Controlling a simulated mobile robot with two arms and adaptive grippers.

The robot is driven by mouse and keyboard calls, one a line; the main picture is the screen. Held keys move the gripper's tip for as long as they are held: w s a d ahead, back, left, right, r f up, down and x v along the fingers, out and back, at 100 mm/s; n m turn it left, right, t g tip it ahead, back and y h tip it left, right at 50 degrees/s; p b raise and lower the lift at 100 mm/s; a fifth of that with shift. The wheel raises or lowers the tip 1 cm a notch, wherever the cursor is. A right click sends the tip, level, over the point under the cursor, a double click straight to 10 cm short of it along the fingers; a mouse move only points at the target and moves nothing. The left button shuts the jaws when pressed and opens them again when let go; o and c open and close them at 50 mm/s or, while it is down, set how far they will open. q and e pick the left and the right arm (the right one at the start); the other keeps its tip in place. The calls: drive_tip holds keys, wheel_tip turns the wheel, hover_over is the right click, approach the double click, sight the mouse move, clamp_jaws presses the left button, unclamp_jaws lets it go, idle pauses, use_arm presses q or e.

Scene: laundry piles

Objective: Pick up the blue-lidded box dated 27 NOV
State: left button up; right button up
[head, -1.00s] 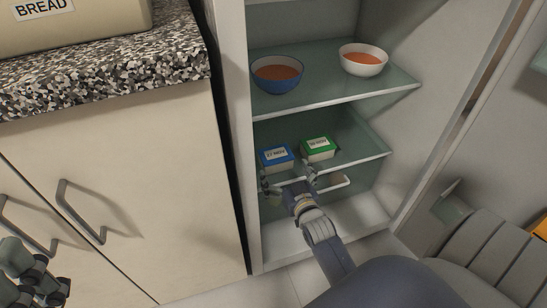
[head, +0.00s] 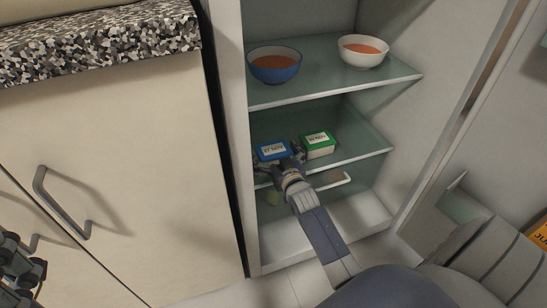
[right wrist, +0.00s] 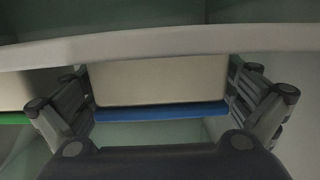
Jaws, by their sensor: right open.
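The blue-lidded box (head: 272,150) sits on the middle glass shelf of the open fridge, left of a green-lidded box (head: 318,143). Its white label is too small to read surely now. My right gripper (head: 277,162) is open at the box's near side, its fingers toward the box's left and right. In the right wrist view the pale box side and blue lid (right wrist: 160,112) lie between the two spread fingers (right wrist: 160,78); contact is not clear. My left gripper (head: 20,275) is partly visible at the lower left, its jaws unclear.
The upper shelf (head: 345,90) holds a blue bowl (head: 273,69) and a white bowl (head: 362,54), both with orange contents. The green-lidded box's edge (right wrist: 14,118) shows close beside the left finger in the wrist view. A cabinet (head: 120,170) stands left of the fridge.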

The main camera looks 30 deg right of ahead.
drive_tip(key=c, duration=1.2)
drive_tip(key=shift+r, duration=0.1)
drive_tip(key=shift+r, duration=0.1)
